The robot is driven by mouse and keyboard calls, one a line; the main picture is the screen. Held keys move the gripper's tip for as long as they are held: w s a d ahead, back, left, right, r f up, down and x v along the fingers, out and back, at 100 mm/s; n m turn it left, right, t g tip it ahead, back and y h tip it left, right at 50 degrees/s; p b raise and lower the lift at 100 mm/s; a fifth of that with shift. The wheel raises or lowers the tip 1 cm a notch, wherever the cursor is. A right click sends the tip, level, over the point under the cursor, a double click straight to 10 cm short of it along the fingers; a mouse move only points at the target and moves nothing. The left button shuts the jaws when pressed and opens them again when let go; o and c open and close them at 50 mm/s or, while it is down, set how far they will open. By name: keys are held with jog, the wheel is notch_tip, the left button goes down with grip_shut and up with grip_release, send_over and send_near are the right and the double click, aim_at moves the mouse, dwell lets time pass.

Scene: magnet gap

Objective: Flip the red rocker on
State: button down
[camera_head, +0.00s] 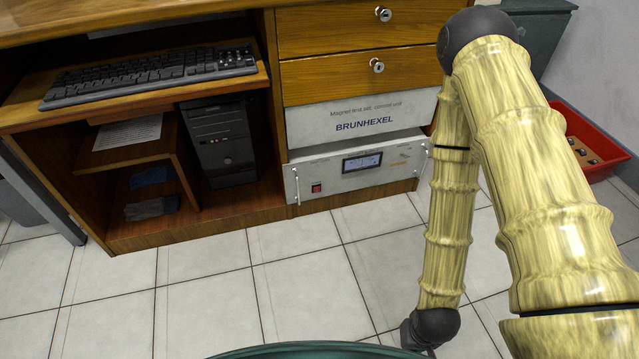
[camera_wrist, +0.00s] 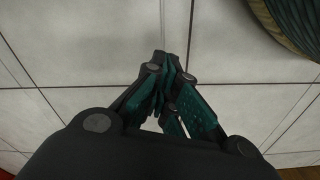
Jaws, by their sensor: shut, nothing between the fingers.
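The red rocker (camera_head: 316,188) is a small red switch on the left of the front panel of a grey control unit (camera_head: 385,172), low in the desk. Its on or off position is too small to tell. My gripper (camera_wrist: 165,62) is shut and empty in the wrist view, above the tiled floor. The fingers are hidden there. The rocker does not show in the wrist view.
The unit has a meter (camera_head: 362,162) and side handles, below a BRUNHEXEL panel (camera_head: 360,119) and two wooden drawers (camera_head: 350,75). A keyboard (camera_head: 150,76) and black computer (camera_head: 219,138) are to the left. A red tray (camera_head: 607,165) lies right. The tiled floor (camera_head: 290,270) in front is clear.

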jog(key=s+r+p, duration=0.3)
jog(key=r+p, duration=0.6)
jog(key=p, duration=0.2)
jog(key=shift+d+g, duration=0.15)
jog(key=shift+g, duration=0.15)
jog(key=shift+s, duration=0.1)
